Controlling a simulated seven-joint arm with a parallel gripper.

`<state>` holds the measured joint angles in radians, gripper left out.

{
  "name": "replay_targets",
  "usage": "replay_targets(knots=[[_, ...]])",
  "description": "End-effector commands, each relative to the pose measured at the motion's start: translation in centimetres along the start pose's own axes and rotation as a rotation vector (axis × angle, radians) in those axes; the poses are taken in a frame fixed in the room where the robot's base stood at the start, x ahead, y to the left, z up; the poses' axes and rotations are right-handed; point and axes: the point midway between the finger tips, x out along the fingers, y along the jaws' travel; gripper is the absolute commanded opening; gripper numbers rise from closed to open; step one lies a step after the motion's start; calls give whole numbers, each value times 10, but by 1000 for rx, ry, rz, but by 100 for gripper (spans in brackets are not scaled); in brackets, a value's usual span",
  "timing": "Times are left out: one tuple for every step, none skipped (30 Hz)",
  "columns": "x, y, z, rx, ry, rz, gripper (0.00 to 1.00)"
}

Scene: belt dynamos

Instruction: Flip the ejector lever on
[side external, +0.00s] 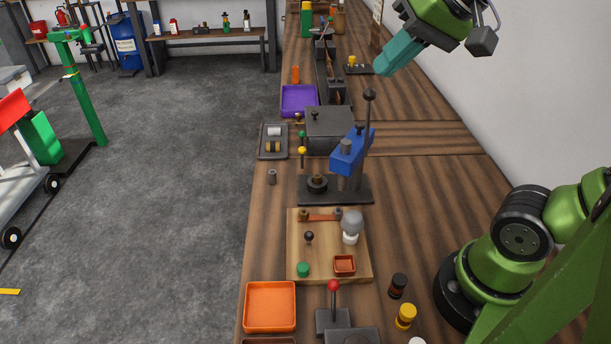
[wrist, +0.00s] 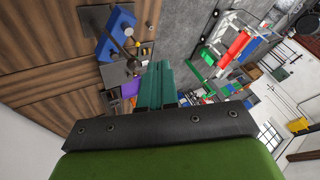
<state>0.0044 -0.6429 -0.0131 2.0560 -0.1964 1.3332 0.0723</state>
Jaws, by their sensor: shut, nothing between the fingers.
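My gripper (side external: 384,68) is shut and empty, high above the bench at the upper right in the side view. Its teal fingers lie together in the wrist view (wrist: 160,68). Several levers show, and I cannot tell which is the ejector lever. A red-knobbed lever (side external: 333,287) stands upright on a dark base at the front. A small yellow-knobbed lever (side external: 302,151) and a green-knobbed one (side external: 302,134) stand beside a dark box (side external: 329,121). A blue press (side external: 352,152) has a tall black-knobbed handle (side external: 369,96) below my gripper. My gripper touches none of them.
A wooden board (side external: 298,252) carries a bulb (side external: 352,222), a green button and a small red tray. An orange tray (side external: 270,306) sits at the front left, a purple tray (side external: 299,100) farther back. Small jars (side external: 398,285) stand near my base. The bench's right side is mostly clear.

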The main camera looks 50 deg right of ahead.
Motion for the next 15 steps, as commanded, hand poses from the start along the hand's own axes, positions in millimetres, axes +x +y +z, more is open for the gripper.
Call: replay_targets(knots=[[5, -2, -14, 93, -21, 17, 0], [7, -4, -21, 153, -29, 28, 0], [10, -5, -32, 235, -38, 43, 0], [12, -6, -40, 297, -44, 56, 0], [15, -7, -48, 361, -49, 71, 0], [20, -8, -59, 445, -53, 90, 0], [23, -8, -67, 510, -56, 107, 0], [27, -9, -75, 574, -56, 124, 0], [33, -10, -85, 659, -57, 147, 0], [38, -10, -93, 721, -53, 165, 0], [42, -10, -100, 782, -50, 182, 0], [48, -10, -108, 854, -43, 204, 0], [52, -10, -114, 906, -38, 219, 0], [56, -10, -119, 952, -33, 233, 0], [60, -9, -125, 1008, -23, 250, 0]])
